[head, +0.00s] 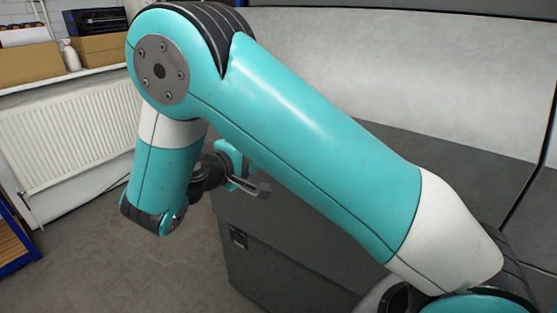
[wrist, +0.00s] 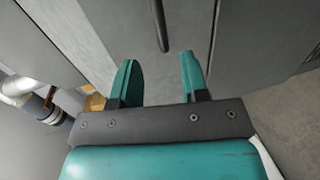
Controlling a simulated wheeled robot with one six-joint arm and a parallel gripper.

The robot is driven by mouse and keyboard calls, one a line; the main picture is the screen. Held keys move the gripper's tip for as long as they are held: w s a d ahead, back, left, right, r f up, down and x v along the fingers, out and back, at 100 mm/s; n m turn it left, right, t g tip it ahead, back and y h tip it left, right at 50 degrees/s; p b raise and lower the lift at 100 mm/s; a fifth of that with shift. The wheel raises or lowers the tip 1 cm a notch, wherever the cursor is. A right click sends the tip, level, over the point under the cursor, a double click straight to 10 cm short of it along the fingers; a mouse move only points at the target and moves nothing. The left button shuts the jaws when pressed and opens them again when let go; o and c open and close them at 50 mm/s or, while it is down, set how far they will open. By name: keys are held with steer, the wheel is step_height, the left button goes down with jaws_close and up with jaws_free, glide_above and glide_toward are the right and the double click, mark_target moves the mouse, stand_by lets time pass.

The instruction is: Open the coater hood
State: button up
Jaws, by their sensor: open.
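The coater is a large grey machine with a light upper panel (head: 455,75) and a dark lower body (head: 275,255). I cannot tell for certain which part is the hood. In the wrist view, a dark bar (wrist: 160,22), which looks like a handle, runs along the grey surface ahead of the fingers. My gripper (wrist: 158,60) is open, with two teal fingers apart and nothing between them. The bar lies beyond the fingertips, roughly in line with the gap. In the head view, my gripper (head: 258,184) is beside the machine's left part, partly hidden by my arm.
A white radiator (head: 65,140) stands at the left wall, below a shelf with cardboard boxes (head: 30,65) and a white bottle (head: 70,55). A blue-framed object (head: 15,240) is at the left edge. The floor (head: 120,275) in front of the radiator is clear. Pipes (wrist: 40,105) show in the wrist view.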

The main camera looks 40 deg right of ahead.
steer(key=b+x, duration=0.6)
steer(key=x, duration=0.5)
jaws_close()
